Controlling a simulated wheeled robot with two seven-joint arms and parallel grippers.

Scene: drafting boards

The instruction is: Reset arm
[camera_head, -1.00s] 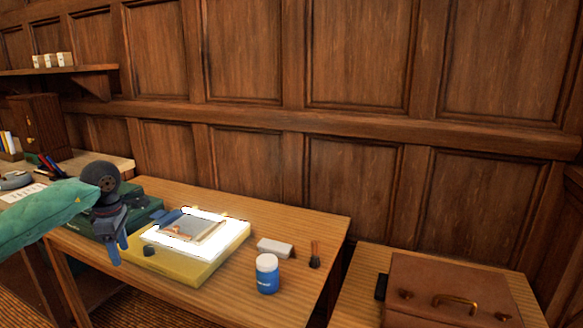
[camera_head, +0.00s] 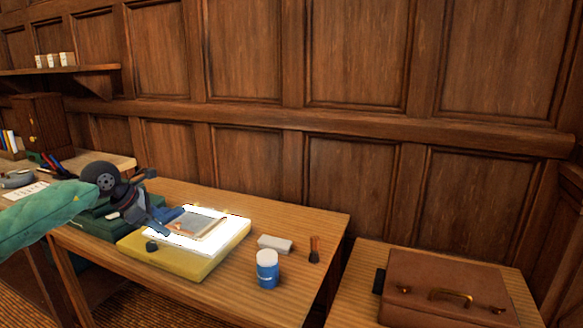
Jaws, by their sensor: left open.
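My left arm, in a green padded sleeve, comes in from the left in the head view. My left gripper (camera_head: 166,219) has blue fingers and is open, with nothing seen between them. It points right and slightly down, in front of the left part of a glowing white light panel on a yellow base (camera_head: 190,265). I cannot tell whether the fingers touch the panel. A framed grey sheet (camera_head: 205,224) lies on the panel, partly hidden by the fingers. My right gripper is not in view.
On the wooden table (camera_head: 222,295), right of the panel, are a white block (camera_head: 275,244), a blue jar with a white lid (camera_head: 267,270) and a small brush (camera_head: 314,250). A dark green case (camera_head: 95,226) is behind my gripper. A brown briefcase (camera_head: 445,285) lies at right.

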